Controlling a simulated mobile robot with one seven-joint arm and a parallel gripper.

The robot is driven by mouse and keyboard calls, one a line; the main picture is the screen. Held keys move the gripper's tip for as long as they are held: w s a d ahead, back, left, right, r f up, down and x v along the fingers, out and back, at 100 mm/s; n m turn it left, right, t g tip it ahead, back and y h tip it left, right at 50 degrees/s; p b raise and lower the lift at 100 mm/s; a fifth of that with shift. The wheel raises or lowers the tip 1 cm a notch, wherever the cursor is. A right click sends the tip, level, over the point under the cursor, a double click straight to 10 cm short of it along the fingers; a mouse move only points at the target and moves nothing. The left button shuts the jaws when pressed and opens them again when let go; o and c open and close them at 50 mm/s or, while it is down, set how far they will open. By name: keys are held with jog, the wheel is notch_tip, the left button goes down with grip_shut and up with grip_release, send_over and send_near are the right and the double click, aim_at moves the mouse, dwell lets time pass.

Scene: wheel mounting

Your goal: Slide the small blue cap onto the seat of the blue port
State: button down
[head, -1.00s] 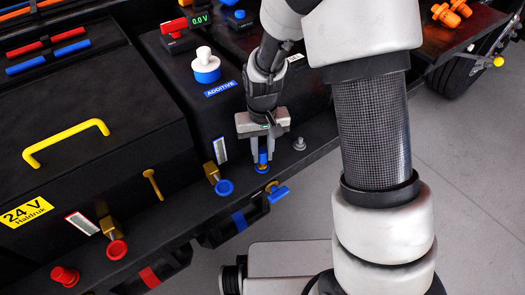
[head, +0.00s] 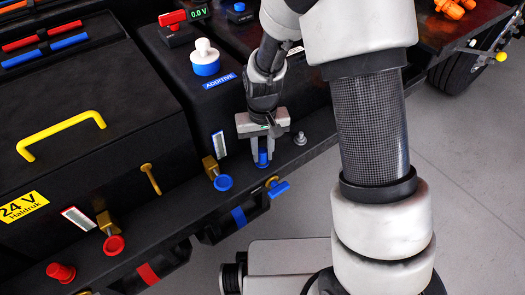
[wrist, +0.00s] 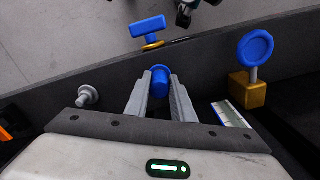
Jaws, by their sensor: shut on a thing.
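My gripper (head: 262,159) points down at the front ledge, its two fingers closed on the small blue cap (head: 263,156). In the wrist view, the cap (wrist: 160,78) sits between the fingertips (wrist: 160,88). In the wrist view the cap and fingers hide the port.
A blue round knob (head: 223,183) on a brass fitting stands left of my gripper, and a blue T-handle (head: 278,189) sits in front, below the ledge. A grey stud (head: 300,138) stands to the right. The black tank with the ADDITIVE label (head: 219,81) rises behind.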

jog(key=c, duration=1.4)
grip_release()
jog(key=shift+c, duration=0.2)
notch_tip(320, 180, up, 17)
jog(key=p, duration=0.4)
jog(key=shift+r, duration=0.2)
